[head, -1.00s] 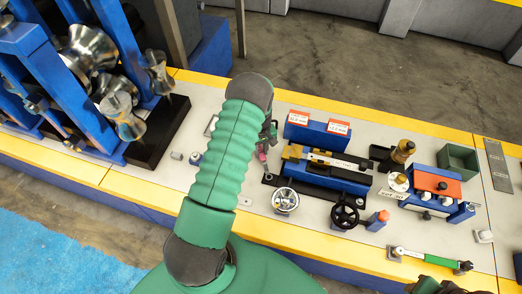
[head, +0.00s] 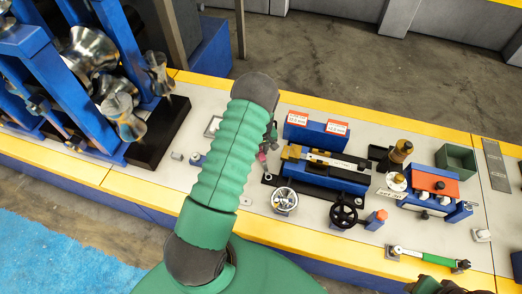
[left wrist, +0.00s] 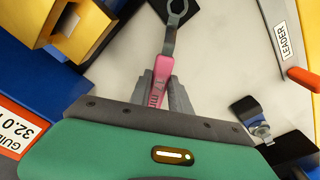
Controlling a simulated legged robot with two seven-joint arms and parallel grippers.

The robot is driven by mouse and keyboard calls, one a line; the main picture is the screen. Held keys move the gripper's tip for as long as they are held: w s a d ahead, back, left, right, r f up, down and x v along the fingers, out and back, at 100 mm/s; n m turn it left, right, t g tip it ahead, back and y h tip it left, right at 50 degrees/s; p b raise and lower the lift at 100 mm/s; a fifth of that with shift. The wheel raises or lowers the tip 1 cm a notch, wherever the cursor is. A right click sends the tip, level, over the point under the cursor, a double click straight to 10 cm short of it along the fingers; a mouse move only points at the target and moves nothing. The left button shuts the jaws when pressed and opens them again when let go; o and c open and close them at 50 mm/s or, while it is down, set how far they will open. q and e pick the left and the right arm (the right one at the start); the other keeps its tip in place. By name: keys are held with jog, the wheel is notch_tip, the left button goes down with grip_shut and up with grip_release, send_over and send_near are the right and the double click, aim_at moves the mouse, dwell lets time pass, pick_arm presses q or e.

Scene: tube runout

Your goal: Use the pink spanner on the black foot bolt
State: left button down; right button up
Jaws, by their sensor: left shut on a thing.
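The pink spanner (left wrist: 158,86) is held by its handle in my left gripper (left wrist: 166,92), which is shut on it. Its grey ring end (left wrist: 177,10) points away from the gripper, over or in front of a dark plate at the top of the left wrist view. A black foot with a silver bolt (left wrist: 261,130) is at the right of that view, apart from the spanner. In the head view, my left forearm mostly hides the gripper (head: 270,135); a bit of the pink spanner (head: 261,156) shows. A black foot (head: 269,179) is beside the blue fixture.
The blue fixture (head: 322,178) with a black handwheel (head: 344,214) stands right of my left arm. A silver chuck-like part (head: 284,200) is in front. A green-handled wrench (head: 428,256) lies at the front right. The roller rack (head: 55,75) is at left.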

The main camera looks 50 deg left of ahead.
pick_arm(q)
jog(key=shift+a, duration=0.1)
jog(key=shift+s+a+f+n, duration=0.15)
jog(key=shift+s+n, duration=0.15)
jog(key=shift+n, duration=0.2)
jog(key=shift+w+r+h, duration=0.15)
jog(key=shift+r+h, duration=0.05)
jog(key=shift+h, duration=0.2)
jog(key=c, duration=1.6)
grip_release()
jog(key=shift+a, duration=0.1)
jog(key=o, duration=0.5)
jog(key=shift+d+r, duration=0.15)
jog(key=shift+d, duration=0.05)
